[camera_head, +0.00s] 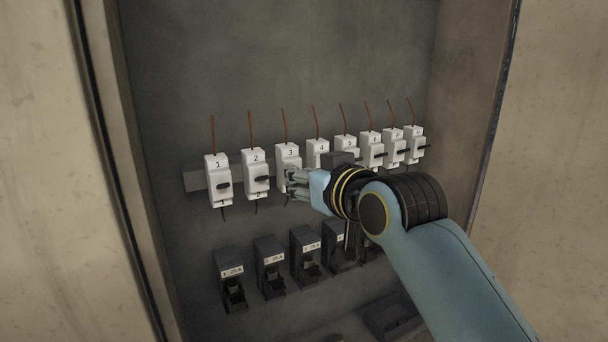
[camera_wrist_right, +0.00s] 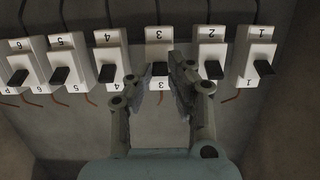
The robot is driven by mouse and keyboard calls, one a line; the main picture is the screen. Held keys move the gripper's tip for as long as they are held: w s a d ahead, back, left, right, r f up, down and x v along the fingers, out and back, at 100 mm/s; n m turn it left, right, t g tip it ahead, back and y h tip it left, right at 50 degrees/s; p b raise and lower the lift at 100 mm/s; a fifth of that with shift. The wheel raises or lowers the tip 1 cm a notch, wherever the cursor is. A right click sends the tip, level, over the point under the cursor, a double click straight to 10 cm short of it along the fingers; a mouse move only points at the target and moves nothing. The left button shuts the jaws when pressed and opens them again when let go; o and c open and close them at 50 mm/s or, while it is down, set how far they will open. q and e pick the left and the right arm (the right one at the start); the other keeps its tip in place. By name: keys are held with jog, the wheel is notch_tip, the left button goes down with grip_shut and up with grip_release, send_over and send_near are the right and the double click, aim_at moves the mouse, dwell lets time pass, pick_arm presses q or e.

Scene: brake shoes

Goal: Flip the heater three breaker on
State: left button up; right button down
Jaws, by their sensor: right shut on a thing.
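The white breaker marked 3 (camera_head: 288,153) stands in the row on the cabinet's back panel, third from the left. In the right wrist view, which looks upside down, breaker 3 (camera_wrist_right: 158,48) is ahead of the jaws. My right gripper (camera_head: 291,181) reaches from the right to the lower front of breaker 3. In the wrist view its two fingers (camera_wrist_right: 157,75) are on either side of the black lever (camera_wrist_right: 160,68), shut on it. The fingers partly hide the lever, and its exact tilt is hard to tell. My left gripper is in neither view.
Breaker 2 (camera_head: 256,158) and breaker 4 (camera_head: 318,147) stand close on either side, with black levers jutting out. Black fuse holders (camera_head: 305,245) line the panel below. Cabinet walls (camera_head: 475,90) bound the space. The upper panel is clear except for brown wires.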

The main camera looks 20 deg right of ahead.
dwell(0.3)
jog(key=c, duration=1.2)
grip_release()
jog(key=shift+c, duration=0.2)
jog(key=shift+s, duration=0.1)
jog(key=v, duration=1.1)
jog(key=shift+s+r, duration=0.15)
jog(key=shift+s, duration=0.25)
